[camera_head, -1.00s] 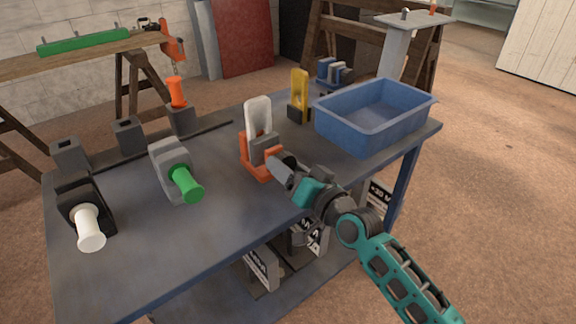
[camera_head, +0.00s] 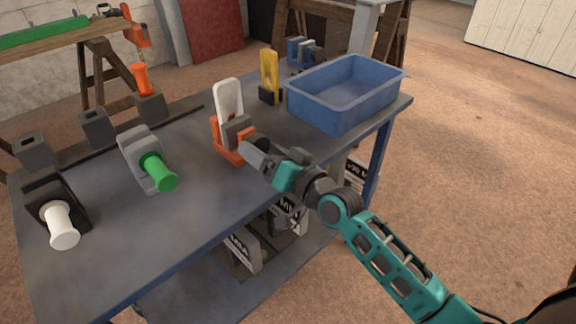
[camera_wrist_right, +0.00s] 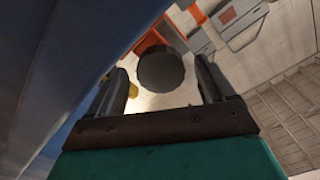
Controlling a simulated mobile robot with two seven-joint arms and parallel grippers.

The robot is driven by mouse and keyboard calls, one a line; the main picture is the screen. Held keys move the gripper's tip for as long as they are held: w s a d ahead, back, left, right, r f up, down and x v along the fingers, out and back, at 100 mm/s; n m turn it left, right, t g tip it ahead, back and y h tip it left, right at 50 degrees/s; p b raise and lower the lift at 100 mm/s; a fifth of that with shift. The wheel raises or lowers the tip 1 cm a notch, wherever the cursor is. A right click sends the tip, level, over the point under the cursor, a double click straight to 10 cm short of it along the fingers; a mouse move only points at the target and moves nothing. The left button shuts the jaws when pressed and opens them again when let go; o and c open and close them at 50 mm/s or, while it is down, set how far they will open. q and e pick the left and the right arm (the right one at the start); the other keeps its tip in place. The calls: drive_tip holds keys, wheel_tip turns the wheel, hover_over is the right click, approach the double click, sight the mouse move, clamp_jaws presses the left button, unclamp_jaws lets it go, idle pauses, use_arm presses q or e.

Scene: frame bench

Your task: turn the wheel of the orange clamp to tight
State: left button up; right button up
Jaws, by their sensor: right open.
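The orange clamp (camera_head: 228,154) stands on the blue bench, with an orange base, a grey block and a tall pale plate. Its dark round wheel (camera_wrist_right: 160,70) shows end-on in the right wrist view, between my fingers, with orange frame behind it. My right gripper (camera_head: 252,153) is open at the near right side of the clamp, one finger on each side of the wheel. I cannot tell whether the fingers touch the wheel. The gripper hides the wheel in the head view. My left gripper is not in view.
A blue bin (camera_head: 345,95) stands right of the clamp, and a yellow clamp (camera_head: 269,72) behind it. Holders with a green handle (camera_head: 158,172), a white handle (camera_head: 60,226) and an orange handle (camera_head: 141,80) stand to the left. The bench top (camera_head: 185,225) in front is clear.

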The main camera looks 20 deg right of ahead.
use_arm(q)
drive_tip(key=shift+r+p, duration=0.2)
drive_tip(key=shift+p, duration=0.2)
use_arm(e)
drive_tip(key=v, duration=1.1)
drive_tip(key=shift+s, duration=0.4)
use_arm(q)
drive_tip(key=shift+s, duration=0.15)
use_arm(e)
drive_tip(key=shift+d, duration=0.1)
